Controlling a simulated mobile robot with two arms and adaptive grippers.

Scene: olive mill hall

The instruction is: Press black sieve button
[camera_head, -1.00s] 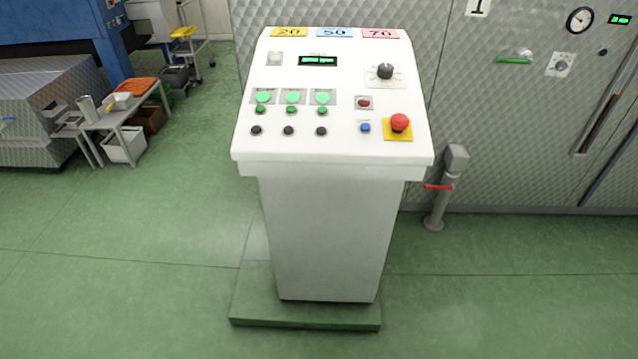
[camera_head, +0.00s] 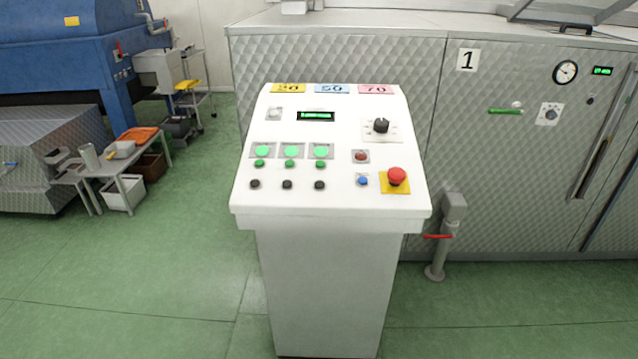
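A white control console (camera_head: 326,225) stands upright in the middle of the view. Its sloped top has a row of three black buttons (camera_head: 287,184) near the front left, each below a green button (camera_head: 291,163) and a lit green lamp (camera_head: 291,151). The labels by the lamps are too small to read, so I cannot tell which black button is the sieve one. A blue button (camera_head: 363,181), a red mushroom button (camera_head: 397,175) on a yellow plate, a small red button or lamp (camera_head: 361,156) and a black knob (camera_head: 381,125) are on the right. Neither gripper is in view.
A quilted metal machine (camera_head: 340,65) marked 1 stands behind the console. A grey post (camera_head: 453,225) with a red handle stands at its right. A low table (camera_head: 117,180) and a blue machine (camera_head: 60,50) are at left. Green floor is clear around the console.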

